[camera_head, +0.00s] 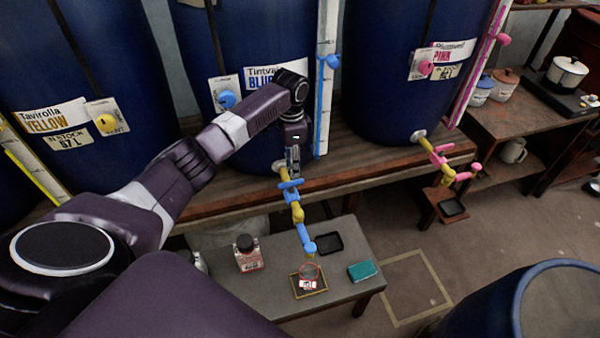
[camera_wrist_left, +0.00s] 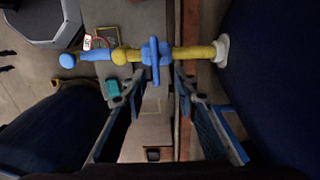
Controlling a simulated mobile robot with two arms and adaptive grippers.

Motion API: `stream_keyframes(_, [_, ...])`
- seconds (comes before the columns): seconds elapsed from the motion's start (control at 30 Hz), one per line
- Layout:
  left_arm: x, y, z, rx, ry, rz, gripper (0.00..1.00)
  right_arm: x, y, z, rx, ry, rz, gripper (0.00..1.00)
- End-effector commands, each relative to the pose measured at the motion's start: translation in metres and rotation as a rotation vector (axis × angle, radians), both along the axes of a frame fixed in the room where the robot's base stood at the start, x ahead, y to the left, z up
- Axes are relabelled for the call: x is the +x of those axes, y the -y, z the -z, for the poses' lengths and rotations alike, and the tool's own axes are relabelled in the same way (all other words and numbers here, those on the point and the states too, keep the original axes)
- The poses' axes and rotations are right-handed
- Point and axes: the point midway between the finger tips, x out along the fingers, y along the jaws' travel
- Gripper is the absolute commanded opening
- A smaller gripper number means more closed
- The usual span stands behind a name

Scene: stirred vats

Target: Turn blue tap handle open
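The blue tap sticks out from the middle blue vat (camera_head: 225,50) on a yellow pipe (camera_head: 297,212), with a blue spout (camera_head: 309,247) pointing down. Its blue handle (camera_head: 291,184) lies crosswise to the pipe; it also shows in the left wrist view (camera_wrist_left: 156,61). My left gripper (camera_head: 292,163) is just above the handle. In the left wrist view its fingers (camera_wrist_left: 160,78) are apart, with the handle just beyond and between the tips. I cannot tell whether they touch it. A glass jar with a red-and-white label (camera_head: 309,277) stands below the spout. My right gripper is not in view.
A pink tap (camera_head: 440,163) is on the right vat. A large blue drum (camera_head: 500,300) stands at lower right. The floor between is clear.

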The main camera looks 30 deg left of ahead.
Motion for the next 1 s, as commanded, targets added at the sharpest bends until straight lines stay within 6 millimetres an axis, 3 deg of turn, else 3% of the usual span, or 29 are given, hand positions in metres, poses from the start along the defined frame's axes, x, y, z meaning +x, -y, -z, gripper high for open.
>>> stream_keyframes(0.37, [-0.002, 0.001, 0.056, 0.0, -0.003, -0.001, 0.28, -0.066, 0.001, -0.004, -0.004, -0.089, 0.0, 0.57])
stream_keyframes(0.47, [-0.001, 0.001, 0.067, -0.001, -0.002, -0.001, 0.28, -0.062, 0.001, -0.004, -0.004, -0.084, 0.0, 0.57])
stream_keyframes(0.73, [-0.001, 0.001, 0.075, 0.0, 0.0, 0.0, 0.28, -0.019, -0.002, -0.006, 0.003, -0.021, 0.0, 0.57])
stream_keyframes(0.87, [-0.001, 0.001, 0.075, 0.0, 0.0, 0.0, 0.28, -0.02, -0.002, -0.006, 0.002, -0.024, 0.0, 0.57])
stream_keyframes(1.0, [-0.001, 0.001, 0.075, 0.0, 0.0, 0.0, 0.13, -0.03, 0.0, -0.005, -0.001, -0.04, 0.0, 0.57])
